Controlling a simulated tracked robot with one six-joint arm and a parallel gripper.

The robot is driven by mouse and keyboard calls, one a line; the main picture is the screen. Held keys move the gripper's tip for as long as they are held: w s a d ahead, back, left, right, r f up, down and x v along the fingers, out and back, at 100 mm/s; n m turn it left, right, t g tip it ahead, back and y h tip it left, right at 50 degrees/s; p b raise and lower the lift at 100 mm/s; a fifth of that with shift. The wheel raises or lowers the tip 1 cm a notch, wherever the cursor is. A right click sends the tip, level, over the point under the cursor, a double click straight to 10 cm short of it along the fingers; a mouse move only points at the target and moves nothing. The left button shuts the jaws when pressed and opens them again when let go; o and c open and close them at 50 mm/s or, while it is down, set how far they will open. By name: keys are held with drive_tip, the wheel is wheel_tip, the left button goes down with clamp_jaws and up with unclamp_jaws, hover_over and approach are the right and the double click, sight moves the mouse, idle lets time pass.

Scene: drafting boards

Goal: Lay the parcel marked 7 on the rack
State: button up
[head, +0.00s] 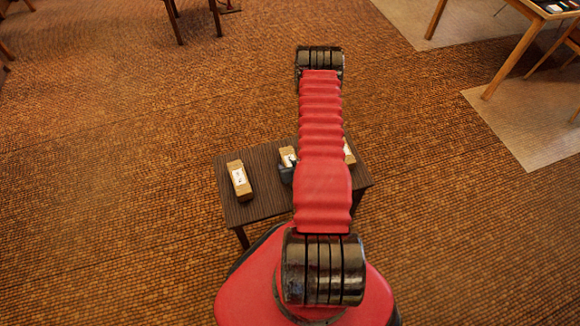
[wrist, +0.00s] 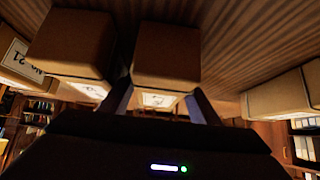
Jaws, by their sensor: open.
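Several tan parcels with white labels lie on a small dark slatted stand. In the head view, one parcel (head: 239,180) is at its left, one (head: 288,156) is by my arm, and one (head: 349,153) is partly hidden at the right. My gripper (head: 286,173) shows only as a dark tip beside my red arm. In the wrist view, my open gripper (wrist: 160,95) has its fingers on either side of a parcel (wrist: 166,55); contact is unclear. Another parcel (wrist: 70,45) is just left. The far-left parcel (wrist: 20,55) reads "No 21". I cannot read a 7 anywhere.
The slatted stand (head: 262,208) may be the rack; I cannot tell. Another parcel (wrist: 282,95) is at the right of the wrist view. A table (head: 548,8) stands at the upper right. The brown floor (head: 110,170) left of the stand is clear.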

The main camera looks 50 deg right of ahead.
drive_tip(key=shift+w+d+f, duration=0.15)
drive_tip(key=shift+w+f, duration=0.1)
drive_tip(key=shift+f, duration=0.05)
drive_tip(key=shift+c, duration=0.2)
drive_tip(key=c, duration=1.2)
drive_tip(key=shift+c, duration=0.2)
drive_tip(key=shift+r, duration=0.25)
drive_tip(key=shift+r, duration=4.8)
